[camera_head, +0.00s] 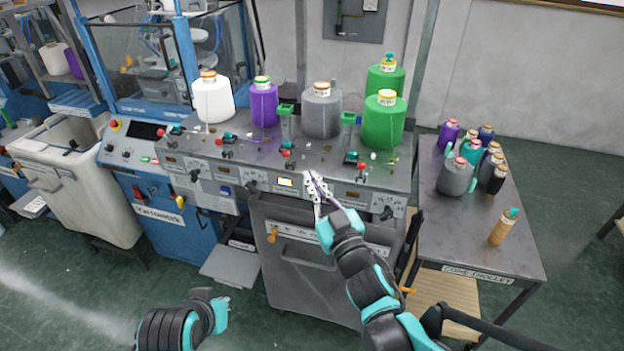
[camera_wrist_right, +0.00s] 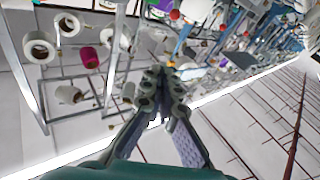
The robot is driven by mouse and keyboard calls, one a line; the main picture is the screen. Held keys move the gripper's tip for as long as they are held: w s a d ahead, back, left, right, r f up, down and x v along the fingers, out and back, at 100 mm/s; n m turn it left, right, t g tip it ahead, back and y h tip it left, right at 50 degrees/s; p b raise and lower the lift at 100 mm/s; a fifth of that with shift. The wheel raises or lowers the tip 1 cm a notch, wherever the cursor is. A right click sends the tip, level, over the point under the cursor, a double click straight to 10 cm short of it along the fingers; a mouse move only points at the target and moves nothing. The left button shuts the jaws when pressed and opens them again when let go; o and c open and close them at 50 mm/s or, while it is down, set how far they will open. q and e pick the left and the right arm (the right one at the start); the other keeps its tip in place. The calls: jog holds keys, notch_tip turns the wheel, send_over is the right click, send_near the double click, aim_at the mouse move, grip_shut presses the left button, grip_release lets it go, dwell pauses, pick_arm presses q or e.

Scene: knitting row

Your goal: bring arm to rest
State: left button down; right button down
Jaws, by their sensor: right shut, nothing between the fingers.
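My right gripper (camera_head: 317,186) is in front of the grey machine panel, near its lower front edge in the head view. Its fingers are together and hold nothing. In the right wrist view the shut fingers (camera_wrist_right: 160,85) point up the picture, with nothing between them. My right arm reaches up from the bottom right of the head view. Part of my left arm shows at the bottom left, and its gripper is out of view.
White (camera_head: 212,98), purple (camera_head: 264,104), grey (camera_head: 320,112) and green (camera_head: 384,122) cones stand on the machine top. A cone trolley (camera_head: 480,240) with several cones stands on the right. A blue machine (camera_head: 165,225) and a white bin (camera_head: 75,180) are on the left. Floor shows at the lower left.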

jog(key=shift+s+d, duration=0.1)
jog(key=s+d+f+m+g+h+b, duration=0.1)
jog(key=d+f+m+g+h+b, duration=0.1)
jog(key=d+f+h, duration=0.3)
jog(key=s+d+f+m+g+h+b, duration=0.2)
jog(key=d+f+m, duration=0.1)
jog(key=d+f, duration=0.35)
jog(key=s+d+f+m+g+b, duration=0.1)
jog(key=s+d+f+g+b, duration=0.1)
jog(key=s+f+g, duration=0.5)
jog(key=s+d+f, duration=0.1)
jog(key=s+f, duration=0.4)
jog(key=s, duration=0.3)
jog(key=shift+d+f+g+b, duration=0.35)
jog(key=shift+d+f+g, duration=0.05)
